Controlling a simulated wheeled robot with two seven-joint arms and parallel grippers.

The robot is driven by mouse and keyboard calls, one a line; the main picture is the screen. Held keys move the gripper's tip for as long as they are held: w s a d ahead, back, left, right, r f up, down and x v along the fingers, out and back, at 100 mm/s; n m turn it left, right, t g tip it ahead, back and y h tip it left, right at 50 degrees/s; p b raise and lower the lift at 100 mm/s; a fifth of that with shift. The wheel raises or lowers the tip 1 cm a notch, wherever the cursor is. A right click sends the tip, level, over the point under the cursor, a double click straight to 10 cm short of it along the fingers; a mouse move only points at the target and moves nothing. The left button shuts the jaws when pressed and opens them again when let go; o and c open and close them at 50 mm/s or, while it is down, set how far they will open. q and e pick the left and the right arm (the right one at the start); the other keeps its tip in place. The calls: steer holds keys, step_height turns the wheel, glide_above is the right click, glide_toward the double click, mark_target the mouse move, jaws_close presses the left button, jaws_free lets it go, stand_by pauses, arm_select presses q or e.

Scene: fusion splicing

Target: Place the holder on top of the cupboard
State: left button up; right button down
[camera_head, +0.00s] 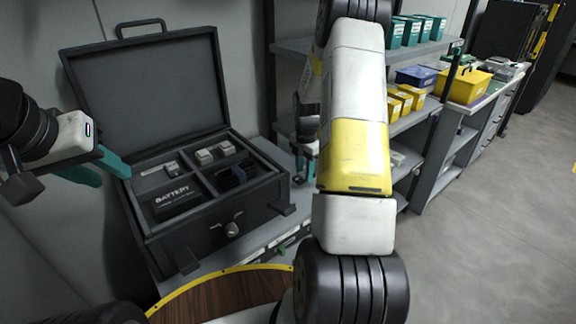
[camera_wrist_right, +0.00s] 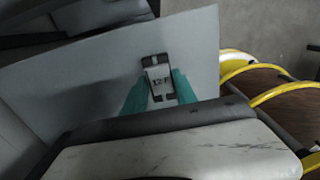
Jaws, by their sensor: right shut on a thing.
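The holder (camera_wrist_right: 158,70) is a small dark piece with a pale label in the right wrist view. My right gripper (camera_wrist_right: 160,88) has its teal fingers shut on it, one on each side. In the head view my right gripper (camera_head: 308,164) is mostly hidden behind my own arm, beside the case's right side, and the holder cannot be made out. The cupboard's grey top (camera_head: 274,228) shows around the case; a pale flat surface lies behind the holder in the wrist view (camera_wrist_right: 85,88). Whether the holder touches it cannot be told. My left gripper (camera_head: 98,170) is open and empty left of the case.
An open black case (camera_head: 215,240) with a battery (camera_head: 177,197) and small parts in its compartments takes up much of the cupboard top. Shelves (camera_head: 418,116) with yellow and teal boxes stand at the right. A strip of cupboard top right of the case looks free.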

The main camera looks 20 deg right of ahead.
mark_target(304, 173)
steer(key=shift+f, duration=1.6)
steer(key=shift+f, duration=0.15)
steer(key=c, duration=1)
jaws_free()
steer(key=shift+o, duration=0.2)
